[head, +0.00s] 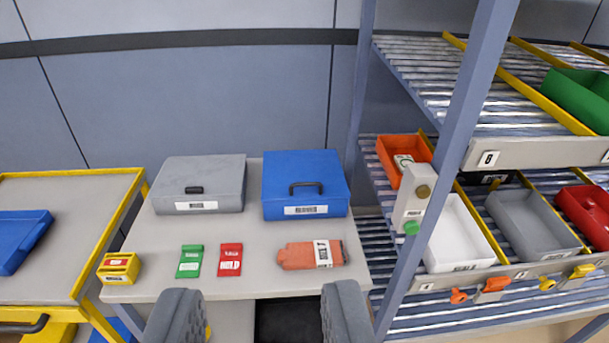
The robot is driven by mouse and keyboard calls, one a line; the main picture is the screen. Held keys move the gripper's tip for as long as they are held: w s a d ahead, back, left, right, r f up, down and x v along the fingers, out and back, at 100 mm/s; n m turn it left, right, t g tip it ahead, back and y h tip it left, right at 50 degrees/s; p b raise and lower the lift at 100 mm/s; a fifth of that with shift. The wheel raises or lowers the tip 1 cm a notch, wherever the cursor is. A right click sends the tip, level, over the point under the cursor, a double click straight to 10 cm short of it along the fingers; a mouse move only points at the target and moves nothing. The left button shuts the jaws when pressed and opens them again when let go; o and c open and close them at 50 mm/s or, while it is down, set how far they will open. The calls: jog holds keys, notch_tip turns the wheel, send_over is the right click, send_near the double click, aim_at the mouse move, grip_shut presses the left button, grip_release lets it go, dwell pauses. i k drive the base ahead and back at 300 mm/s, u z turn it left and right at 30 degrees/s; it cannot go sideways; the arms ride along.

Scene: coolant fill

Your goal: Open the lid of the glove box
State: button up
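Two closed boxes with dark handles and white barcode labels stand side by side at the back of a light table: a grey box (199,170) on the left and a blue box (305,170) on the right. Both lids look shut. I cannot tell from the labels which one is the glove box. My gripper (262,300) is at the bottom of the view, its two grey fingers wide apart with nothing between them. It is in front of the table, apart from both boxes.
On the table (262,262) lie a green card (190,261), a red card (230,260), an orange labelled item (298,255) and a small yellow container (119,268). A post and rack (440,150) with several bins stand right. A yellow-edged cart (60,235) stands left.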

aim_at(287, 175)
jog(key=k, duration=0.65)
jog(key=u, duration=0.55)
jog(key=i, duration=1.95)
jog(key=z, duration=0.6)
